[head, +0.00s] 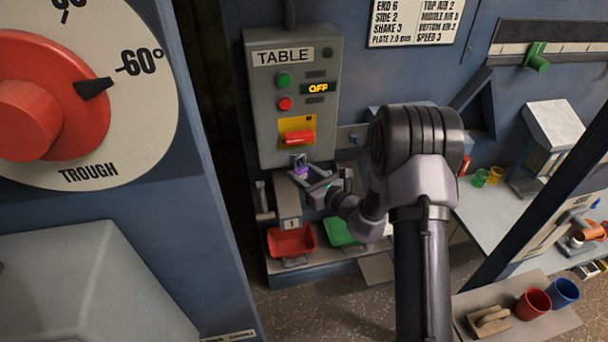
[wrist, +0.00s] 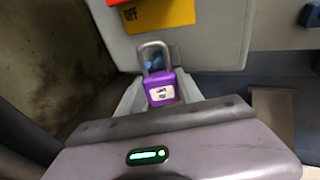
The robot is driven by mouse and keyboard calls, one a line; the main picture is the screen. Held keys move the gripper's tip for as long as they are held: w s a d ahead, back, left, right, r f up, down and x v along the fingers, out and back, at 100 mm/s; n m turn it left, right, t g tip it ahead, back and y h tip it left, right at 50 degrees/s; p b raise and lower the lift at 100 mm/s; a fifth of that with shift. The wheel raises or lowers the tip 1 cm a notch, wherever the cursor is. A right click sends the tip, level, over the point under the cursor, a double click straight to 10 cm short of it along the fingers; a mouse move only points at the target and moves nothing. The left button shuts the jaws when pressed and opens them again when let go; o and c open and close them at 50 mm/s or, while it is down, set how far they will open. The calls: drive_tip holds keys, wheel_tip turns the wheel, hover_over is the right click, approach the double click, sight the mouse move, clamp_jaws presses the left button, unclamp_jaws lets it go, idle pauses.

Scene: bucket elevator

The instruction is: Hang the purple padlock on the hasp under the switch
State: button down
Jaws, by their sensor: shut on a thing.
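The purple padlock (head: 301,171) is between the fingertips of my gripper (head: 306,180), just below the grey TABLE box (head: 265,120). In the wrist view the padlock (wrist: 162,92) is upright, with a white label on its body and its grey shackle up. My gripper (wrist: 160,98) is shut on the body. The red switch (head: 299,137) sits on a yellow plate above; its plate reads OFF in the wrist view. The hasp is hard to make out; a small bluish part (wrist: 154,62) shows within the shackle's outline. I cannot tell whether the shackle is through it.
A red tray (head: 291,241) and a green tray (head: 341,232) stand below my gripper. A large dial panel (head: 80,90) fills the left foreground. A bench (head: 480,215) with cups is to the right. The display on the box reads OFF.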

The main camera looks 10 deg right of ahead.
drive_tip(key=shift+f+b, duration=0.8)
drive_tip(key=shift+f, duration=0.05)
drive_tip(key=c, duration=0.7)
unclamp_jaws()
drive_tip(key=shift+s, duration=0.1)
drive_tip(key=s+b, duration=0.3)
drive_tip(key=s, duration=0.6)
drive_tip(key=shift+s+f+b, duration=0.25)
drive_tip(key=shift+s+b, duration=0.05)
drive_tip(key=shift+s, duration=0.1)
